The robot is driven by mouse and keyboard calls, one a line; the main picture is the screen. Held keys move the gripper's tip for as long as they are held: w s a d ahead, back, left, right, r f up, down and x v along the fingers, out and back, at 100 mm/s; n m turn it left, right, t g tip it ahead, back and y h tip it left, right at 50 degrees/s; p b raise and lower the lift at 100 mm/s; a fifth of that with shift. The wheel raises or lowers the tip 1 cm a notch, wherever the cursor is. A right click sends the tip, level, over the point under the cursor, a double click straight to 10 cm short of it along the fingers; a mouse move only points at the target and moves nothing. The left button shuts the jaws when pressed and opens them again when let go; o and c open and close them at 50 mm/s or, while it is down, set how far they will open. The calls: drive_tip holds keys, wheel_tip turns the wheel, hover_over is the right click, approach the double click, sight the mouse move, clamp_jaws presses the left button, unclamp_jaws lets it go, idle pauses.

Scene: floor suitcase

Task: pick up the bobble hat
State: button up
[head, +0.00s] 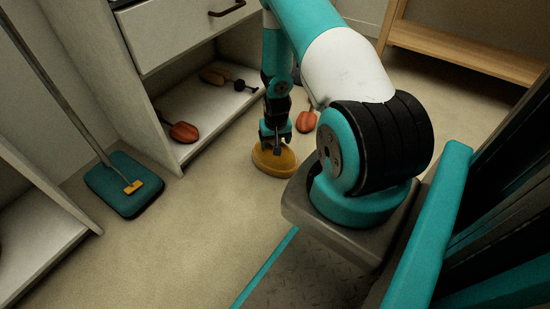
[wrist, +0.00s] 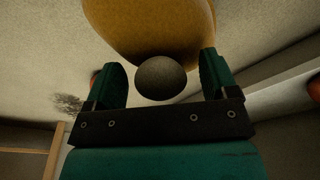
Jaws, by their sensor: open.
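The bobble hat (head: 275,160) is mustard yellow and sits on the floor in front of the low shelf in the head view. In the wrist view its yellow body (wrist: 150,30) fills the top, and its dark grey round bobble (wrist: 161,78) faces the camera. My gripper (head: 276,142) points down right over the hat. In the wrist view the gripper (wrist: 160,66) is open, with one green finger on each side of the bobble. Gaps show between the bobble and both fingers. Contact with the hat's body cannot be told.
A red-orange object (head: 306,122) lies on the floor just right of the hat. Another (head: 183,132) lies on the low shelf (head: 208,112), with smaller items behind. A teal slab (head: 124,190) with a long pole lies at left. The floor (head: 190,215) in front is clear.

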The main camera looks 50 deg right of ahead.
drive_tip(key=c, duration=1.3)
drive_tip(key=shift+o, duration=0.2)
